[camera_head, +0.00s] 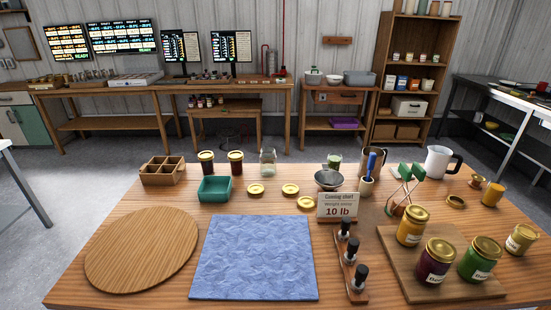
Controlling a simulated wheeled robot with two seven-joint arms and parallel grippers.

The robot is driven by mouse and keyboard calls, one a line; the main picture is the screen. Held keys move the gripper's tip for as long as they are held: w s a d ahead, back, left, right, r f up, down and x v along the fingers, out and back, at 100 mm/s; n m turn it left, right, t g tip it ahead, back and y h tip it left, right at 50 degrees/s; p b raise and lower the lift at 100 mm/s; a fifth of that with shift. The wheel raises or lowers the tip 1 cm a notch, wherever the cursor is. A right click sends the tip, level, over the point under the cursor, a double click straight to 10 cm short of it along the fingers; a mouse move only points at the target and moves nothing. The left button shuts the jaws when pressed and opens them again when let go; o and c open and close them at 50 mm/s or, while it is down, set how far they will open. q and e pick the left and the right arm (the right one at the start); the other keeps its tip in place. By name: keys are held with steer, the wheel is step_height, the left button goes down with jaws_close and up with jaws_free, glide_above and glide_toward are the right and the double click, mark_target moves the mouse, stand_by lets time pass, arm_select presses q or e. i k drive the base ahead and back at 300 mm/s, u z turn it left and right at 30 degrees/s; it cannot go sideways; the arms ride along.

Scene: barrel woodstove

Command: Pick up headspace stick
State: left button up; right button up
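No object in the head view is labelled as a headspace stick, and I cannot tell for sure which one it is. Neither of my grippers shows in this view.
In front are a black-knobbed rack (350,270) and several jars on a board (400,275). The blue cloth (255,257) and round board (142,250) are bare.

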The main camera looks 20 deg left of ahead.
mark_target(373, 156)
steer(key=u, duration=0.75)
steer(key=i, duration=0.4)
steer(key=z, duration=0.6)
